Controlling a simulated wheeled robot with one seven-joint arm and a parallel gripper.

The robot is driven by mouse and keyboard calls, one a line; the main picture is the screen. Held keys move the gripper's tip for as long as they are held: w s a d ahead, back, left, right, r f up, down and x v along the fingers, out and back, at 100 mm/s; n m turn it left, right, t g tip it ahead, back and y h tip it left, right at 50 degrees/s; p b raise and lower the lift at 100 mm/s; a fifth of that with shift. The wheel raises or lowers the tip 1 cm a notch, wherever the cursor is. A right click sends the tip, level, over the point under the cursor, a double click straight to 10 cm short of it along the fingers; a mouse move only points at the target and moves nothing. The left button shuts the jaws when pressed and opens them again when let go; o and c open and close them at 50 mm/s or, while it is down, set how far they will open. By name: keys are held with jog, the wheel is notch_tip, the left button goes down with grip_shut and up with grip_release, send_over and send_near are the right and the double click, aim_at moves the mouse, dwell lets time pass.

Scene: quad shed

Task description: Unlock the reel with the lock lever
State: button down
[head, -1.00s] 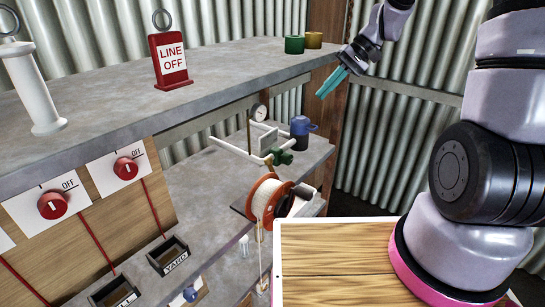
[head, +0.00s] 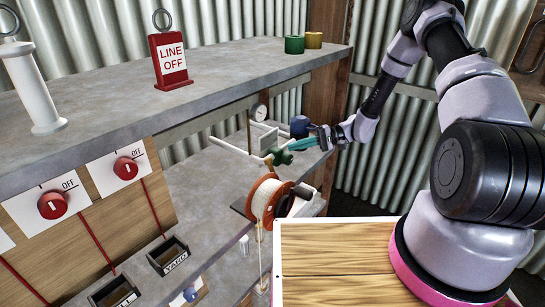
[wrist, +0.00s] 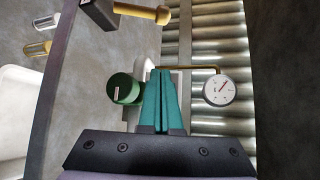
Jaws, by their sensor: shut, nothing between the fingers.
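The reel (head: 267,199), an orange-flanged spool wound with pale line, sits on the lower shelf in the head view. A white and black fitting (head: 297,200) is at its right side. I cannot make out which part is the lock lever. My gripper (head: 290,148) reaches over the lower shelf, above and behind the reel and apart from it. In the wrist view its teal fingers (wrist: 166,92) are together and empty. A brass-coloured handle (wrist: 145,12) on a dark part shows at the top there; I cannot tell whether it belongs to the reel.
A green valve knob (wrist: 123,89) and a pressure gauge (wrist: 220,88) flank my fingers in the wrist view. White pipes (head: 235,148) and a blue container (head: 299,126) stand nearby. The upper shelf (head: 225,75) overhangs at left. A wooden-topped board (head: 345,260) lies in front.

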jog(key=shift+a, duration=0.1)
jog(key=x, duration=1)
jog(key=shift+s, duration=0.2)
jog(key=shift+s+d+r, duration=0.25)
jog(key=shift+s+d, duration=0.1)
jog(key=shift+s, duration=0.2)
jog(key=shift+s+d+r, duration=0.2)
jog(key=shift+s+d, duration=0.2)
jog(key=shift+s, duration=0.15)
jog(key=shift+s+d+r, duration=0.15)
jog(key=shift+s, duration=0.4)
